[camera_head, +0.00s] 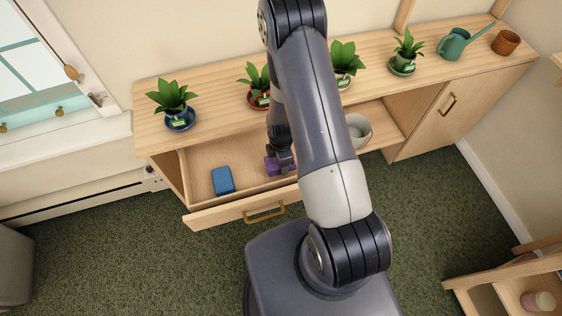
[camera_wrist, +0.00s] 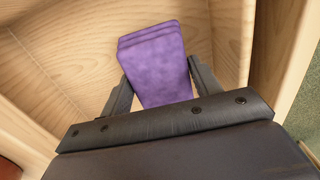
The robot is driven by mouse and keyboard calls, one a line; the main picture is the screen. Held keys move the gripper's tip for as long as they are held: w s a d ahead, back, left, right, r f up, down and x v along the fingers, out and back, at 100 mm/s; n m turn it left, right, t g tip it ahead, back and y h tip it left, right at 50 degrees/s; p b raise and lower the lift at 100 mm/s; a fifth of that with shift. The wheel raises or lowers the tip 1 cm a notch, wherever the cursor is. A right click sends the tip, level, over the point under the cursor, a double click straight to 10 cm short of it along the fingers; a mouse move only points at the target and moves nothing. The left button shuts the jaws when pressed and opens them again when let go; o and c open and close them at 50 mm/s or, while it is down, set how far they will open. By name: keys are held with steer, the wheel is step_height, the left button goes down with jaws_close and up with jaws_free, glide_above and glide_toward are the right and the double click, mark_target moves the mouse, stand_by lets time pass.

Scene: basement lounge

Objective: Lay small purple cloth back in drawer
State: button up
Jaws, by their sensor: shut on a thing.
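The small purple cloth (camera_wrist: 156,62) looks folded, with layered edges at its far end in the wrist view. My gripper (camera_wrist: 156,84) is shut on it, one finger on each side. In the head view the purple cloth (camera_head: 272,165) shows at my gripper (camera_head: 281,166), inside the outline of the open drawer (camera_head: 204,216). The drawer's wooden walls and floor surround it in the wrist view. I cannot tell whether the cloth touches the drawer floor. My arm hides the drawer's right part.
A blue folded item (camera_head: 223,181) lies in the drawer's left part. Potted plants, one of them (camera_head: 172,103), stand along the wooden top (camera_head: 215,100). A grey-white pot (camera_head: 357,130) stands right of my arm, and a teal watering can (camera_head: 455,45) is at far right.

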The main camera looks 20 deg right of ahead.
steer(key=shift+f, duration=1.1)
steer(key=shift+f, duration=0.1)
steer(key=o, duration=0.9)
step_height(320, 180, up, 12)
steer(key=shift+r+b, duration=0.1)
steer(key=shift+b, duration=0.9)
